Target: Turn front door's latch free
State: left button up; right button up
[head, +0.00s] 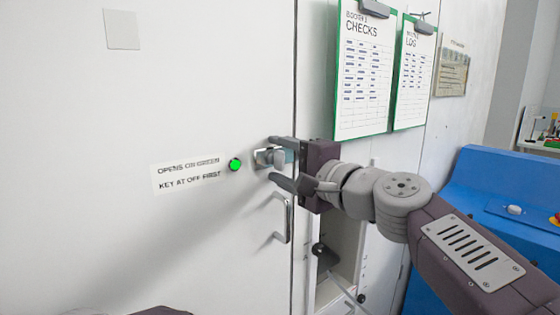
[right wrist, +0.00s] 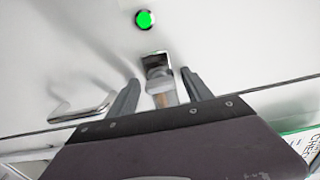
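The front door (head: 130,235) is a large white panel with a seam on its right side. Its latch (head: 272,157) is a small metal knob on a plate near that seam. It also shows in the right wrist view (right wrist: 158,76). My right gripper (head: 275,162) is open, with one finger above the latch and one below it. In the right wrist view its fingers (right wrist: 160,90) stand on either side of the latch, with gaps showing. My left gripper is not in view; only a dark part of me shows at the bottom edge.
A green light (head: 235,164) glows left of the latch beside a label (head: 188,173) reading "OPENS ON GREEN, KEY AT OFF FIRST". A metal handle (head: 284,220) is below the latch. Clipboards (head: 365,75) hang at right. A blue cabinet (head: 480,200) stands at far right.

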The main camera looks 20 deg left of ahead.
jog(key=shift+s+d, duration=0.25)
jog(key=shift+d, duration=0.1)
jog(key=b+v, duration=0.2)
jog(key=v, duration=0.6)
jog(key=shift+s+d, duration=0.1)
